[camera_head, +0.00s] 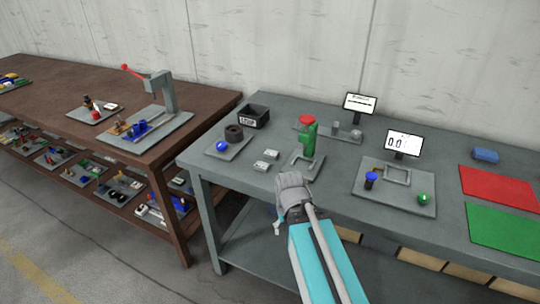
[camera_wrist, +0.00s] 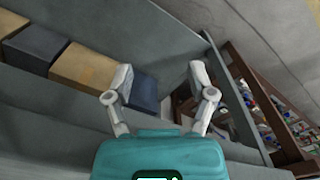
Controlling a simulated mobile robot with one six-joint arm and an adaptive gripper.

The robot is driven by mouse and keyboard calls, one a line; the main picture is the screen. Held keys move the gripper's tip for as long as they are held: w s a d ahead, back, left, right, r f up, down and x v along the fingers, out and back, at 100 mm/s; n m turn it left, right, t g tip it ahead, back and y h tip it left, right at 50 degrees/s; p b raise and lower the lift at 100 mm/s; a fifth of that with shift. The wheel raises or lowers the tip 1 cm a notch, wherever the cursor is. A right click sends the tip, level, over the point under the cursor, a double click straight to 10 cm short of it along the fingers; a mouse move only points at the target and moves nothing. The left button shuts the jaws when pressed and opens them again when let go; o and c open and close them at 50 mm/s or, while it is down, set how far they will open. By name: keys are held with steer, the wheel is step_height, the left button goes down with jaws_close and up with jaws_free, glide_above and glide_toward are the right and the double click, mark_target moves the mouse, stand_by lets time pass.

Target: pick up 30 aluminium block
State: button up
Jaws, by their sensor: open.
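Two small light-grey metal blocks lie close together on the grey table, left of the green jack: a rear block (camera_head: 271,154) and a front block (camera_head: 262,166). Their markings are too small to read, so I cannot tell which is the 30 aluminium block. My gripper (camera_wrist: 161,78) is open and empty in the wrist view, its two fingers spread apart. In the head view my arm reaches to the table's front edge, in front of the blocks and apart from them. Neither block shows in the wrist view.
The green jack with a red top (camera_head: 308,128) stands behind my wrist. A black bin (camera_head: 254,117) and a plate with a blue ball (camera_head: 222,146) are left. A display fixture (camera_head: 394,190) is right. Boxes (camera_wrist: 85,68) sit on the lower shelf. A brown bench (camera_head: 75,105) stands left.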

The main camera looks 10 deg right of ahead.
steer(key=shift+o, duration=0.4)
steer(key=shift+w+r+p, duration=0.1)
steer(key=shift+r+p, duration=0.45)
steer(key=shift+r, duration=0.05)
step_height(320, 180, up, 21)
steer(key=n+p, duration=1.1)
steer(key=p, duration=1)
glide_above(270, 151)
steer(key=shift+r, duration=0.1)
step_height(270, 151, down, 9)
steer(key=b, duration=0.8)
steer(key=shift+r, duration=0.15)
steer(key=shift+b, duration=0.4)
